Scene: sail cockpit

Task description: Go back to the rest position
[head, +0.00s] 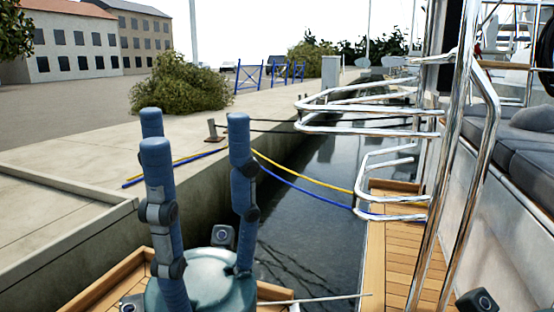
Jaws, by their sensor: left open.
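My left gripper (196,132) stands upright in the lower left of the head view. Its blue, grey-jointed fingers point up and are spread well apart, with nothing between them. They rise from a round, pale teal part at the bottom edge. No object is held. My right gripper is not in the picture.
Steel rails (355,122) and tall steel tubes (463,150) stand at the right, beside grey cushions (510,150). A narrow teak deck (392,245) runs below them. Dark water (305,225) separates the boat from the concrete quay (90,165). Yellow and blue ropes cross it.

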